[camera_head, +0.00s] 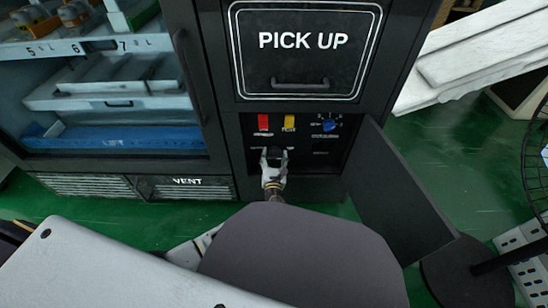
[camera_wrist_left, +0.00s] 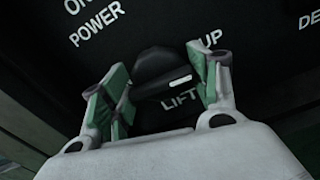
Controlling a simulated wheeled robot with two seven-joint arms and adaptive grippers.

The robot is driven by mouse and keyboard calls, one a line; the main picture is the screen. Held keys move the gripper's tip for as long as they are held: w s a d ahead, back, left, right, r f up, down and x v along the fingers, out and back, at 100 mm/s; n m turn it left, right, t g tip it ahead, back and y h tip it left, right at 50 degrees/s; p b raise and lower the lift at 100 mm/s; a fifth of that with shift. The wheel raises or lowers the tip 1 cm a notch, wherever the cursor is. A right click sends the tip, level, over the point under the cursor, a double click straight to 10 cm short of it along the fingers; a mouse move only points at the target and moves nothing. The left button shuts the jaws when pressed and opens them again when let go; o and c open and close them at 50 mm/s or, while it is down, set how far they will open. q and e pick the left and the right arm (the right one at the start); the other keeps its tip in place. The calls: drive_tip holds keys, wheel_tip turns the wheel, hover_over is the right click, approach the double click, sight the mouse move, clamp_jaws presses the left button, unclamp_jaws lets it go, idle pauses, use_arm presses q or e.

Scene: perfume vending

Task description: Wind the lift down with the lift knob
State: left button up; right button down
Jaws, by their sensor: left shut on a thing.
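The lift knob (camera_wrist_left: 165,68) is black with a white mark and sits above the word LIFT in the left wrist view. In the head view it is mostly hidden at the tip of my left gripper (camera_head: 273,161), low in the open control panel (camera_head: 316,157). My left gripper (camera_wrist_left: 160,88) has its green-padded fingers on either side of the knob and is shut on it. The blue lift (camera_head: 113,140) lies low behind the glass at the left, below a white drawer. My right gripper is not in view.
A red switch (camera_head: 263,122), a yellow switch (camera_head: 289,122) and a blue knob (camera_head: 329,125) are above the lift knob. The panel's dark door (camera_head: 398,190) stands open at the right. The PICK UP hatch (camera_head: 303,55) is shut above.

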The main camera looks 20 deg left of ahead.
use_arm(q)
drive_tip(key=n, duration=0.4)
drive_tip(key=shift+b, duration=0.4)
drive_tip(key=shift+n, duration=1.9)
drive_tip(key=o, duration=1.1)
drive_tip(key=shift+c, duration=0.2)
drive_tip(key=v, duration=0.7)
drive_tip(key=shift+s, duration=0.25)
